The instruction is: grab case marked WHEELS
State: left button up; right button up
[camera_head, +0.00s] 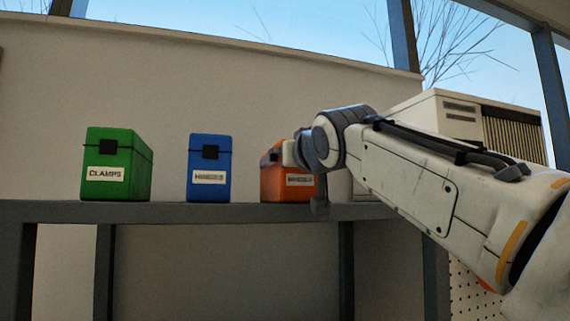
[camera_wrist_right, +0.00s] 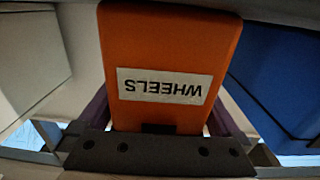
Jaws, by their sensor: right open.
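The orange case (camera_head: 279,186) stands on the shelf in the head view, partly hidden behind my right wrist. Its label is hard to read there. In the right wrist view the orange case (camera_wrist_right: 170,45) fills the middle, and its white label reads WHEELS upside down. My right gripper (camera_wrist_right: 158,108) is open, with one dark finger on each side of the case. I cannot tell whether the fingers touch it. In the head view the right gripper (camera_head: 300,160) is at the case's upper front, its fingertips mostly hidden. My left gripper is not in view.
A blue case (camera_head: 209,168) and a green case (camera_head: 115,165) marked CLAMPS stand to the left on the same grey shelf (camera_head: 215,212). The blue case also shows close by in the right wrist view (camera_wrist_right: 275,80). A white vented box (camera_head: 455,115) stands behind my right arm.

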jog(key=shift+x, duration=0.8)
jog(key=shift+f, duration=0.1)
jog(key=c, duration=1.3)
grip_shut()
jog(key=shift+d+r, duration=0.1)
jog(key=shift+r, duration=0.1)
